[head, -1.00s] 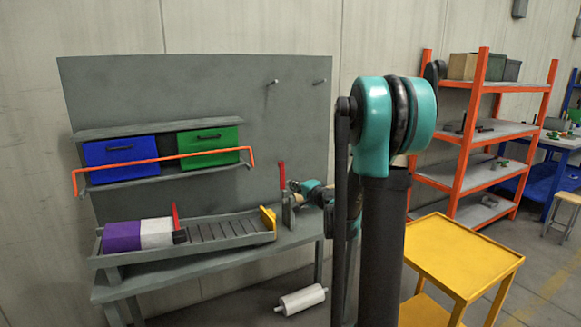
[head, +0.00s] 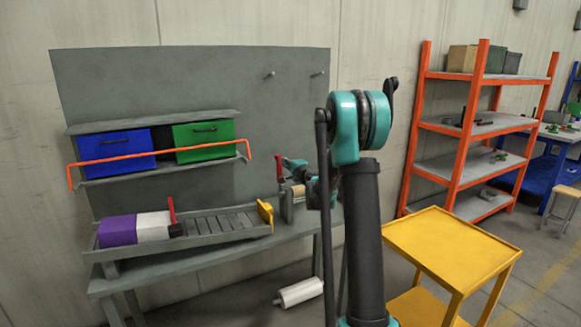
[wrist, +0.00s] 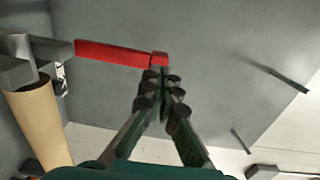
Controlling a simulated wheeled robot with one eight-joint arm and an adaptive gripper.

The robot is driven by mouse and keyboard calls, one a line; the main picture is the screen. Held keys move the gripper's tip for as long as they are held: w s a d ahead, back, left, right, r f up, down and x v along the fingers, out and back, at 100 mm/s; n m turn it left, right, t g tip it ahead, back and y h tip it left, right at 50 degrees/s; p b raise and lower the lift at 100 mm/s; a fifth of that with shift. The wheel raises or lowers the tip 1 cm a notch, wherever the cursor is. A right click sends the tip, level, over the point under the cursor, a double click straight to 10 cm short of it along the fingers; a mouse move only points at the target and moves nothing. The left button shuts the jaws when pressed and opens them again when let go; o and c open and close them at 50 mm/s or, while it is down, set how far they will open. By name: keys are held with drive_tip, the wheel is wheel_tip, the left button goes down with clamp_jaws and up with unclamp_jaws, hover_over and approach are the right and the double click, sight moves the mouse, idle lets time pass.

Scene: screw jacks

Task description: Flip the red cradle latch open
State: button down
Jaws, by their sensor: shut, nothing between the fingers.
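The red latch (head: 279,174) stands as an upright lever by the grey cradle (head: 287,207) at the right end of the bench. In the wrist view the red latch (wrist: 112,53) runs from the grey cradle bracket toward my fingertips. My gripper (wrist: 163,76) is shut and empty, with its tips close to the latch's free end; I cannot tell whether they touch. In the head view my gripper (head: 286,161) is beside the top of the latch. A tan roll (wrist: 42,122) sits by the cradle.
A slotted grey tray (head: 225,226) holds purple and white blocks (head: 130,228), with another red lever (head: 171,210) there. An orange bar (head: 120,157) fronts blue and green bins. A yellow cart (head: 450,250) stands right, and a white roller (head: 299,292) lies on the floor.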

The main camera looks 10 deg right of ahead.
sight(279, 155)
drive_tip(key=shift+x, duration=1.05)
drive_tip(key=x, duration=0.4)
drive_tip(key=shift+w+r, duration=0.1)
drive_tip(key=shift+r, duration=0.1)
